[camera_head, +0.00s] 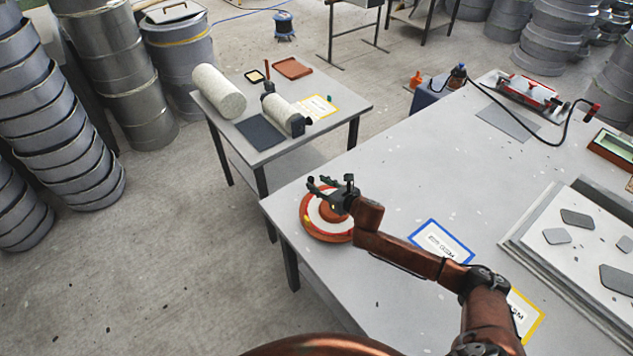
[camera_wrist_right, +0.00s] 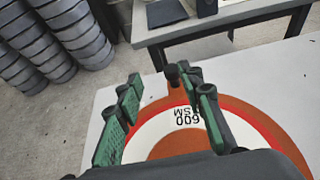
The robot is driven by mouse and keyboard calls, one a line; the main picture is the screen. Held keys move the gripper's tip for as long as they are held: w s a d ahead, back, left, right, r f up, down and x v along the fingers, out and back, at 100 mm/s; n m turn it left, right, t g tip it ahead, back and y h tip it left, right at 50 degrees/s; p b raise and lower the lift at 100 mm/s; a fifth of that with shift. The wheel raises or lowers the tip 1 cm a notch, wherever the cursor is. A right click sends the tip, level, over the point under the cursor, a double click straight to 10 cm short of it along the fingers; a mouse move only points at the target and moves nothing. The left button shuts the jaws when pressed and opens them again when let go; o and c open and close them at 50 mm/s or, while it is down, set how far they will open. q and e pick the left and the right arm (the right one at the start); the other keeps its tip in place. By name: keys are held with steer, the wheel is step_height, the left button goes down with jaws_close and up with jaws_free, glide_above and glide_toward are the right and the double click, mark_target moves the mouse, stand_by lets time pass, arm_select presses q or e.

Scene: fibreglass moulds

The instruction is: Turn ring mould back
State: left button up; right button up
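The ring mould (camera_head: 322,236) is a round orange-red disc with a white ring and a red-orange centre. It lies flat at the left corner of the large grey table. In the right wrist view the mould (camera_wrist_right: 268,122) shows "600" lettering on its white ring and a small dark knob (camera_wrist_right: 172,74) at its far rim. My right gripper (camera_head: 331,186) is above the mould, and part of the mould is hidden under it. In the wrist view its green-padded fingers (camera_wrist_right: 160,95) are spread, with nothing held between them. My left gripper is not in view.
A blue-edged card (camera_head: 441,241) and a yellow-edged card (camera_head: 524,316) lie near my right arm. Stacked flat plates (camera_head: 585,235) stand at right. A smaller table (camera_head: 345,100) with white rolls (camera_head: 218,91) stands beyond the left edge.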

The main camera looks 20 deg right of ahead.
mark_target(312, 179)
steer(key=shift+w+d+f, duration=0.2)
steer(key=shift+d+f, duration=0.4)
steer(key=shift+f, duration=0.05)
steer(key=shift+w+f, duration=0.2)
steer(key=shift+w, duration=0.05)
steer(key=b+x, duration=0.1)
steer(key=x, duration=0.5)
steer(key=shift+w+a+f, duration=0.1)
steer(key=shift+w+f, duration=0.05)
steer(key=shift+w, duration=0.2)
jaws_close()
